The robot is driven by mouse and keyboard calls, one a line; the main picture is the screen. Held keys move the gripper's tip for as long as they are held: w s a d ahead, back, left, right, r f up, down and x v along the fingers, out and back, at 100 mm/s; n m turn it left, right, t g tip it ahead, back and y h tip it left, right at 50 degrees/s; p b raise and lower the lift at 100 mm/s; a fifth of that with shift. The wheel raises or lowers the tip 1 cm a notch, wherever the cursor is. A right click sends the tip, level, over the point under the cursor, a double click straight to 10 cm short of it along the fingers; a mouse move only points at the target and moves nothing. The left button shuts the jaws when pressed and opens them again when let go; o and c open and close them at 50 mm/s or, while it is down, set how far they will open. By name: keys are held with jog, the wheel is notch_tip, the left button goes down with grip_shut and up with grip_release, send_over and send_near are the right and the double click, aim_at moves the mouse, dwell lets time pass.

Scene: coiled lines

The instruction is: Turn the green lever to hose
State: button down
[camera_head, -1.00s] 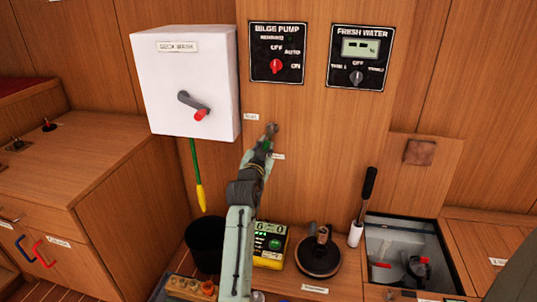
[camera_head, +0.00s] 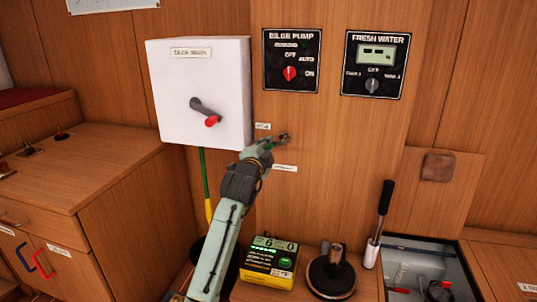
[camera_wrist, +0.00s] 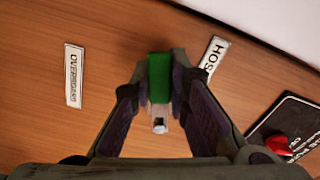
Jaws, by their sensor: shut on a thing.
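The green lever (camera_wrist: 159,76) shows in the wrist view, upright between my fingertips, with a pale clear piece below it. My gripper (camera_wrist: 160,90) is shut on it, one finger on each side. The HOSE label (camera_wrist: 213,58) is right of the lever and the OVERBOARD label (camera_wrist: 74,75) is left of it. In the head view my gripper (camera_head: 268,146) is at the wood panel, beside the metal valve part (camera_head: 284,138). The HOSE label (camera_head: 263,126) is just above it, the OVERBOARD label (camera_head: 284,168) below. My fingers mostly hide the lever there.
The white deck wash box (camera_head: 200,75) juts out at upper left. The bilge pump panel (camera_head: 291,55) and fresh water panel (camera_head: 375,62) are above. Below stand a yellow-green meter (camera_head: 269,258), a round winch-like part (camera_head: 331,272) and a black-handled lever (camera_head: 384,205).

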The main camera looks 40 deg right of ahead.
jog(key=shift+w+r+m, duration=0.1)
jog(key=shift+r+m, duration=0.3)
jog(key=shift+m, duration=0.55)
jog(key=shift+r+m, duration=0.4)
jog(key=shift+m, duration=0.55)
jog(key=c, duration=1.5)
grip_release()
jog(key=shift+r, duration=0.1)
jog(key=shift+a, duration=0.1)
jog(key=v, duration=1.2)
